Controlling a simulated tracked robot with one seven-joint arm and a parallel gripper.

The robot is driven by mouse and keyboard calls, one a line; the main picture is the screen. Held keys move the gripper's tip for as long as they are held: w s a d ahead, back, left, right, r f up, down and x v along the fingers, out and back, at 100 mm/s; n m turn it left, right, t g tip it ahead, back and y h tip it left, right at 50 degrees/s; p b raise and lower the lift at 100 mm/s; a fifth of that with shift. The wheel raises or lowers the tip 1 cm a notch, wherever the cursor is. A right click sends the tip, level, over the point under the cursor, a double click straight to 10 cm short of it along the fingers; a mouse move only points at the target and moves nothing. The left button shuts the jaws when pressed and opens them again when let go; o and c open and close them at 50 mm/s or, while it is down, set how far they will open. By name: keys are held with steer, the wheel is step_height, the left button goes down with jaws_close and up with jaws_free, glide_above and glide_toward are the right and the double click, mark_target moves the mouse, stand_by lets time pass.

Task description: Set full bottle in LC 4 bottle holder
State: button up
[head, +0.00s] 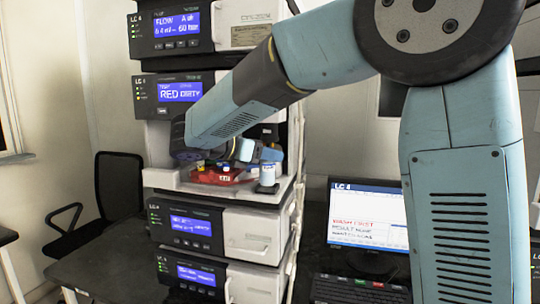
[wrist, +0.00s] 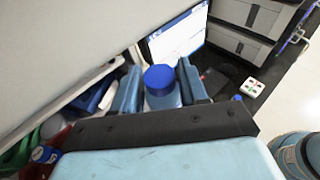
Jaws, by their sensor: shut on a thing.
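The LC 4 stack (head: 192,200) stands in the middle of the head view, with a pale open bottle shelf (head: 160,179) at mid-height. My gripper (head: 267,155) is at the right end of this shelf, shut on a white bottle (head: 267,176). In the wrist view the bottle's blue cap (wrist: 159,77) shows between my two blue fingers, with the pale body below it. The bottle looks upright at the shelf's front right. I cannot tell whether its base touches the shelf. A red holder (head: 215,177) with several small capped bottles sits to its left.
Display modules lie above (head: 180,95) and below (head: 185,226) the shelf, leaving a low opening. A monitor (head: 367,215) and keyboard (head: 355,290) stand to the right. In the wrist view, a blue-capped bottle (wrist: 45,154) is at lower left. A black chair (head: 118,185) is at left.

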steer(key=shift+f, duration=0.8)
stand_by(0.5)
steer(key=o, duration=0.9)
